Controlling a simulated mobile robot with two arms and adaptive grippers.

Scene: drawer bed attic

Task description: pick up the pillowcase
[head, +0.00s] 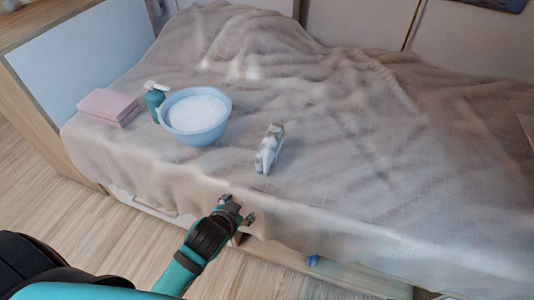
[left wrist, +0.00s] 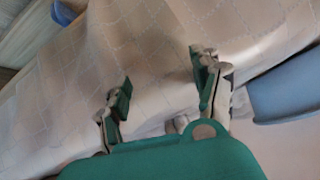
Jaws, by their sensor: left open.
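A pink folded item (head: 110,106) lies flat on the bed at the left, beside a green pump bottle. It may be the pillowcase, but I cannot tell for sure; no other folded cloth shows clearly. My left gripper (head: 238,207) is at the front edge of the bed, to the right of and nearer than the pink item, well apart from it. In the left wrist view my left gripper (left wrist: 163,88) is open, with nothing between its fingers and pale patterned cloth beyond them. My right gripper is not in view.
A beige blanket (head: 350,150) covers the bed and hangs over its front. A light blue bowl (head: 198,136) with white contents stands by the green pump bottle (head: 153,97). A small blue thing (head: 313,260) shows below the front edge.

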